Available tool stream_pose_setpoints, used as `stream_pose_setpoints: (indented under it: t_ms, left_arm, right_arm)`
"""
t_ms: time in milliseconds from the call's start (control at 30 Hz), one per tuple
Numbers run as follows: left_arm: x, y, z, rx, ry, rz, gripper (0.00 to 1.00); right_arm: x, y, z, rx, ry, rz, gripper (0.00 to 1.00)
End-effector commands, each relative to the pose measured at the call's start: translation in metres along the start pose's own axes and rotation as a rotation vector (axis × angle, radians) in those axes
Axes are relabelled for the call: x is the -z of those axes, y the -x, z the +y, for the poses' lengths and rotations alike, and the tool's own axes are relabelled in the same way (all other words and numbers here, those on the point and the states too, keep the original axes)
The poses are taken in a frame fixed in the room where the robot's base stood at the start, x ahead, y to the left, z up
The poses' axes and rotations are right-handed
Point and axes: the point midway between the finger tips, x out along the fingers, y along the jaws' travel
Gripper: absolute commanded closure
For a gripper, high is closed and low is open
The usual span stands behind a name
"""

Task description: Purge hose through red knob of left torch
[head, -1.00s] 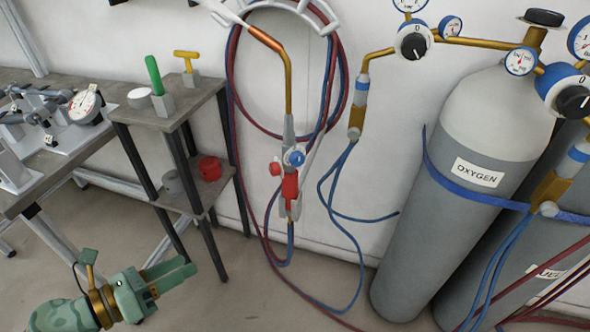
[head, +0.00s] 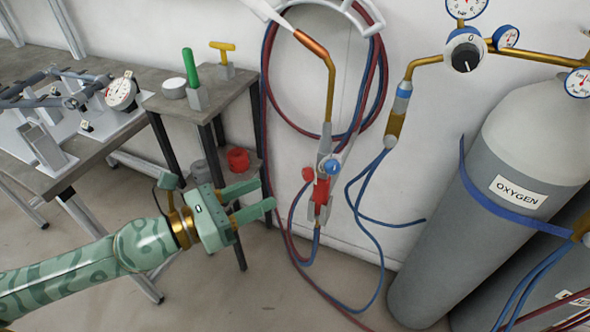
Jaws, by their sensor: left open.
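The torch (head: 327,90) hangs on the white wall, its copper-tipped brass tube at the top and its handle below. The red knob (head: 308,173) sits on the left side of the torch handle, and a blue knob (head: 333,166) sits at its right. Red and blue hoses (head: 264,95) loop around the torch and run down from its lower end. My left gripper (head: 258,199) is open and empty, to the left of the red knob and apart from it, its fingers pointing right. My right gripper is not in view.
A small shelf stand (head: 205,112) with green- and yellow-handled tools is behind my left gripper; a red item (head: 238,160) sits on its lower shelf. The oxygen cylinder (head: 450,220) stands at right. A workbench with a jig (head: 60,110) is at left.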

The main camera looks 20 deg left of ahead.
Motion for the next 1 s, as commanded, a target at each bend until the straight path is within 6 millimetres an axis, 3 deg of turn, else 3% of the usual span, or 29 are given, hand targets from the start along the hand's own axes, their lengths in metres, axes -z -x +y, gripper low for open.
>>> stream_pose_setpoints:
  t_ms: [33,200,433,600,867,1000]
  left_arm:
    - [-0.012,-0.007,-0.003,0.004,-0.008,-0.009,0.55]
    - [-0.012,-0.039,-0.003,0.005,-0.008,-0.009,0.55]
    - [-0.004,-0.079,-0.002,0.004,-0.004,-0.002,0.55]
    - [0.000,-0.090,-0.002,0.005,-0.003,0.001,0.55]
    - [0.001,-0.091,-0.002,0.005,-0.002,0.003,0.55]
    - [0.001,-0.091,-0.002,0.005,-0.002,0.003,0.94]
  right_arm:
    - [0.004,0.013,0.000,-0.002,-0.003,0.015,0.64]
    - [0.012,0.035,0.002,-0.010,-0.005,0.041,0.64]
    - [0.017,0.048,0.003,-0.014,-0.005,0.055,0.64]
    - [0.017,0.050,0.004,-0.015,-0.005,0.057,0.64]
    - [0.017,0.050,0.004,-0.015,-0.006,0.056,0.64]
    - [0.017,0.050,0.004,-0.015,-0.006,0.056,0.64]
